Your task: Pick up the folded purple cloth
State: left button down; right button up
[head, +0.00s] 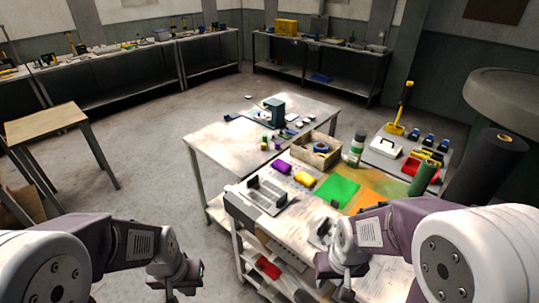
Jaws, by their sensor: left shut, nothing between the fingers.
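The folded purple cloth (282,167) lies on the near worktable, left of a folded yellow cloth (304,179). Nothing covers it. My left gripper (183,287) is low at the bottom of the head view, over the floor left of the table, shut and empty, well apart from the cloth. My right gripper (338,290) is at the bottom centre, in front of the near part of the worktable and far from the cloth. Its fingers are too small and dark to tell open from shut.
A grey metal fixture (266,196) sits in front of the purple cloth. A wooden box (317,158) holding a roll is behind it. Open floor (140,190) is on the left.

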aim_at(284, 167)
jog(key=i+j+z, duration=0.2)
jog(key=i+j, duration=0.15)
jog(key=j, duration=0.3)
jog(key=i+j+z, duration=0.1)
jog(key=i+j, duration=0.25)
jog(key=j, duration=0.35)
jog(key=i+j+z, duration=0.15)
jog(key=j, duration=0.15)
jog(key=i+j+z, duration=0.1)
jog(key=j, duration=0.3)
jog(key=i+j+z, duration=0.1)
jog(key=j, duration=0.25)
jog(key=i+j+z, duration=0.1)
jog(key=j, duration=0.3)
jog(key=i+j+z, duration=0.25)
jog(key=i+j, duration=0.15)
jog(key=i, duration=0.2)
jog(key=i+j+z, duration=0.3)
jog(key=i+j, duration=0.2)
jog(key=i, duration=0.05)
